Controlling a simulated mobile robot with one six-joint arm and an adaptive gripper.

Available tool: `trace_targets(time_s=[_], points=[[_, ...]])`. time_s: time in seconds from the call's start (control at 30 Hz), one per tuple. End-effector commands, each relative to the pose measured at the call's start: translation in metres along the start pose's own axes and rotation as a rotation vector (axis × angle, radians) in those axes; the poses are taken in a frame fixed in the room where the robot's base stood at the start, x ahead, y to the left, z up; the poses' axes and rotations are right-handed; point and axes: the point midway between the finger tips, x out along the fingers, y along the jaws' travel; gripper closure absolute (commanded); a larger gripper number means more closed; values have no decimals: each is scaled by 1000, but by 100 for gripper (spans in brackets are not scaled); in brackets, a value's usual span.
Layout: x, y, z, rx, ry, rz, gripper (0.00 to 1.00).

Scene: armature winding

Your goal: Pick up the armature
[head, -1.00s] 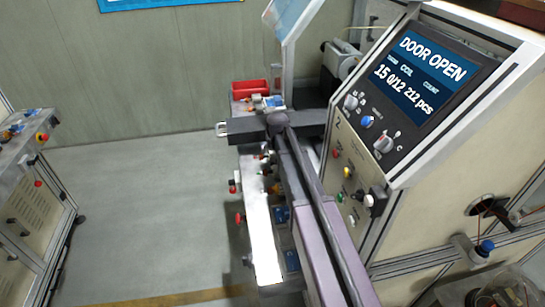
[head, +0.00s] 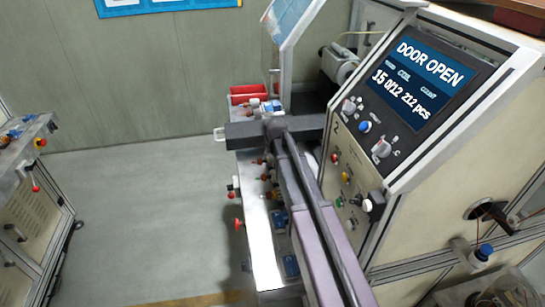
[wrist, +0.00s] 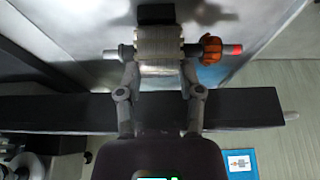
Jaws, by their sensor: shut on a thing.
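The armature (wrist: 158,42) is in the wrist view, at the top centre. It has a pale, ribbed cylindrical core, a grey shaft end at left, and an orange wound part and red tip at right. It lies crosswise to my gripper (wrist: 158,70), whose two grey fingers are shut on the core, one near each end. The core's underside is hidden. I cannot make out my gripper or the armature clearly in the head view.
A dark crossbar (wrist: 60,114) runs behind my fingers in the wrist view. In the head view, a machine with a "DOOR OPEN" screen (head: 420,80) stands at right, a red bin (head: 250,92) at the back, and another cabinet (head: 30,190) at left. Open floor (head: 140,210) lies between.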

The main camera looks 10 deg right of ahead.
Motion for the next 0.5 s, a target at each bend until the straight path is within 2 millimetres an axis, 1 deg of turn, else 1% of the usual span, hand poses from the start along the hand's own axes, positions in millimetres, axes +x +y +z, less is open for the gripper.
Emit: trace_targets(time_s=[0.27, 0.5], points=[[-12, 0, -5, 0, 1, 0, 100], [-32, 0, -13, 0, 1, 0, 100]])
